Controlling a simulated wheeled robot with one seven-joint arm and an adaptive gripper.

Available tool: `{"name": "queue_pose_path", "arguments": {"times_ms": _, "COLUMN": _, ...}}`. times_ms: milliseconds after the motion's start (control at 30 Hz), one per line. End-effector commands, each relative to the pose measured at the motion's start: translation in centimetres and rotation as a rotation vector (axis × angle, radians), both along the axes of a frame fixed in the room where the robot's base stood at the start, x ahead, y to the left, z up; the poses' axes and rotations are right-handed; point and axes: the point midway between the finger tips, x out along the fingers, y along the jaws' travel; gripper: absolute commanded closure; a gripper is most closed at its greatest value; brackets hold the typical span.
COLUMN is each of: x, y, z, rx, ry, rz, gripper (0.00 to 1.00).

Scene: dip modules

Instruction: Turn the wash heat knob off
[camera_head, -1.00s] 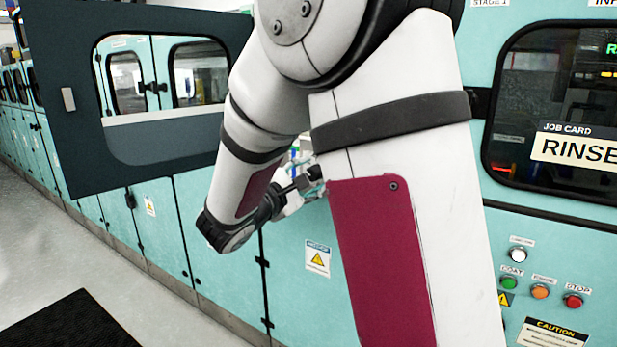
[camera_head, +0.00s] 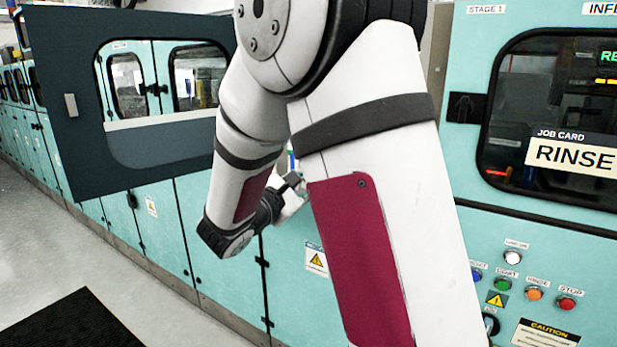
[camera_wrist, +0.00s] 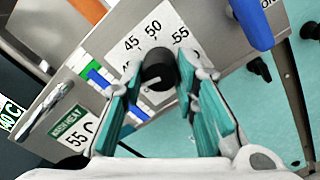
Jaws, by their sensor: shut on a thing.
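The wash heat knob (camera_wrist: 158,72) is round and black with a pale pointer line, in the middle of the wrist view. It sits on a white dial plate (camera_wrist: 165,22) printed 45, 50 and 55. My gripper (camera_wrist: 158,82) has its two teal-padded fingers on either side of the knob, shut on it. The pointer lies slanted, towards lower left and upper right in the wrist view; which end marks the setting I cannot tell. A green WASH HEAT label and a 55 C card (camera_wrist: 82,136) are at the lower left. In the head view my arm hides the knob.
A metal handle (camera_wrist: 52,108) is at the left. In the head view an open windowed door (camera_head: 75,150) stands left of my arm, and push buttons (camera_head: 535,292) are at right.

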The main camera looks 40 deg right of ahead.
Motion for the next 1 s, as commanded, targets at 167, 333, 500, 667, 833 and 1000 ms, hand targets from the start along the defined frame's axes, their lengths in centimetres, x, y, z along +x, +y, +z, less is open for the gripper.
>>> {"name": "queue_pose_path", "arguments": {"times_ms": 167, "x": -0.2, "y": 0.02, "z": 0.16, "rx": -0.057, "ry": 0.162, "rz": 0.0, "gripper": 1.0}}
{"name": "queue_pose_path", "arguments": {"times_ms": 333, "x": -0.25, "y": 0.02, "z": 0.19, "rx": -0.112, "ry": 0.314, "rz": 0.0, "gripper": 1.0}}
{"name": "queue_pose_path", "arguments": {"times_ms": 500, "x": -0.27, "y": 0.01, "z": 0.13, "rx": -0.163, "ry": 0.455, "rz": 0.0, "gripper": 1.0}}
{"name": "queue_pose_path", "arguments": {"times_ms": 667, "x": -0.27, "y": 0.02, "z": 0.11, "rx": -0.204, "ry": 0.566, "rz": 0.001, "gripper": 1.0}}
{"name": "queue_pose_path", "arguments": {"times_ms": 833, "x": -0.25, "y": -0.01, "z": 0.06, "rx": -0.237, "ry": 0.654, "rz": 0.0, "gripper": 1.0}}
{"name": "queue_pose_path", "arguments": {"times_ms": 1000, "x": -0.21, "y": 0.0, "z": -0.02, "rx": -0.257, "ry": 0.711, "rz": 0.0, "gripper": 1.0}}
